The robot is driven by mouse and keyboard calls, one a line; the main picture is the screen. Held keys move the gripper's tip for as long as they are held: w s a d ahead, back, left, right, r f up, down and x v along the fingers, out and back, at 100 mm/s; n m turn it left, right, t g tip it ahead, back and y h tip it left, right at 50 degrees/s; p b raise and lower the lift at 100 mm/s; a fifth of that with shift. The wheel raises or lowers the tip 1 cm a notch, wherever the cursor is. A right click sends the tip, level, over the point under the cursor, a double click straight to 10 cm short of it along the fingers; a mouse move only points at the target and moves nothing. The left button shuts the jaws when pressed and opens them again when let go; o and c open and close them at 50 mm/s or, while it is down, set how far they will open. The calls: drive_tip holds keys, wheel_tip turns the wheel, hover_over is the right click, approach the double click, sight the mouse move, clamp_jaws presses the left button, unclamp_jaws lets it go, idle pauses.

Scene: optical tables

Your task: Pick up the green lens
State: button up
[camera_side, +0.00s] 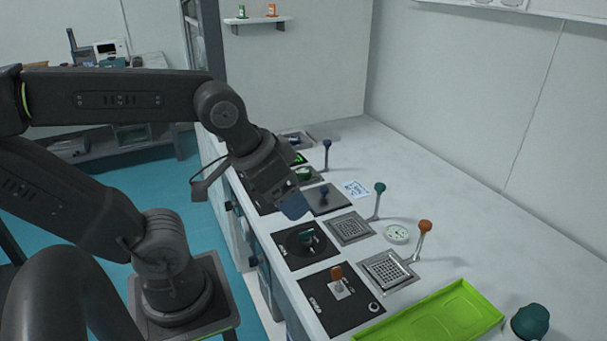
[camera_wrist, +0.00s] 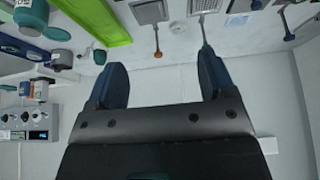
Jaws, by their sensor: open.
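Two green pieces are in the side view, and I cannot tell for sure which is the lens. One is a dark green piece (camera_side: 306,238) on a black plate. The other is a green-topped stem (camera_side: 380,188) standing by a metal grid plate; a green stem also shows in the wrist view (camera_wrist: 204,36). My gripper (camera_side: 293,206) has blue fingertips and hangs above the bench, up and left of the dark green piece in the side view. In the wrist view my gripper (camera_wrist: 163,82) is open, with nothing between its fingers.
An orange piece (camera_side: 337,275) sits on the front black plate (camera_side: 325,306). An orange-topped stem (camera_side: 425,227) and a blue-topped stem (camera_side: 327,144) stand on the bench. A bright green tray (camera_side: 440,318) and a teal-capped bottle (camera_side: 529,322) are at the front right.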

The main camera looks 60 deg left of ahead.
drive_tip(key=shift+o, duration=0.9)
